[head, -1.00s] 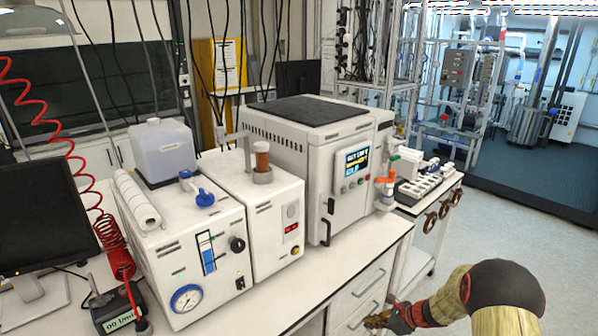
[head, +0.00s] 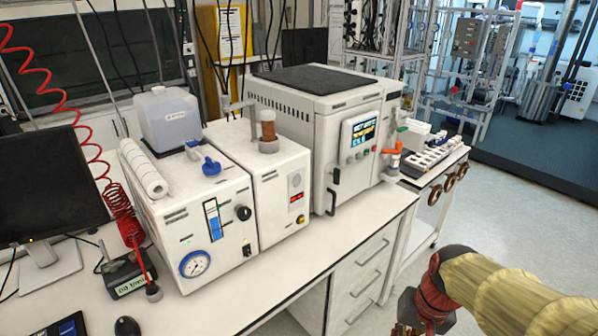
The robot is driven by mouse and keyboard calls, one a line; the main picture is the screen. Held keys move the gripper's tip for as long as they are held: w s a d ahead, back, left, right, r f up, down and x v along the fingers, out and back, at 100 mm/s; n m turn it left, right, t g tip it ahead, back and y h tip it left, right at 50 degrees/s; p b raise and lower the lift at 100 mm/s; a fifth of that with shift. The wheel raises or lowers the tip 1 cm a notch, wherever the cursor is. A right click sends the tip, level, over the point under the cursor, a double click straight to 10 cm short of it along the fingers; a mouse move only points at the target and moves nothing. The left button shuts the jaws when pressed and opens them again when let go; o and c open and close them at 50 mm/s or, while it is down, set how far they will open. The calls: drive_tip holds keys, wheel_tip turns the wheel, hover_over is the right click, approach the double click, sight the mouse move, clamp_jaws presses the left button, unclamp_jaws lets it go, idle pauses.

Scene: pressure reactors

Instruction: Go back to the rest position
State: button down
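My gripper (head: 408,318) is at the bottom edge of the head view, right of the bench drawers. It is dark and partly cut off by the frame edge, so its fingers cannot be made out. My arm, with a tan cover and a red and black joint, reaches in from the lower right. The gripper appears apart from the bench and the machines. Nothing can be seen held in it.
A white bench (head: 330,238) holds a large white reactor unit (head: 290,115) with a screen, a gauge unit (head: 190,220) and a monitor (head: 45,195). Drawers (head: 360,280) front the bench near my gripper. Open floor (head: 535,230) lies to the right.

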drive_tip(key=s+a+r+n+t, duration=0.1)
drive_tip(key=s+r+t, duration=0.1)
drive_tip(key=r, duration=0.3)
drive_tip(key=s+a+r+n+t+h, duration=0.1)
drive_tip(key=s+r+n+t, duration=0.1)
drive_tip(key=s+r, duration=0.2)
wheel_tip(320, 180, up, 2)
drive_tip(key=shift+s+a+r+t, duration=0.2)
drive_tip(key=shift+s+r+t, duration=0.05)
drive_tip(key=shift+s+t, duration=0.1)
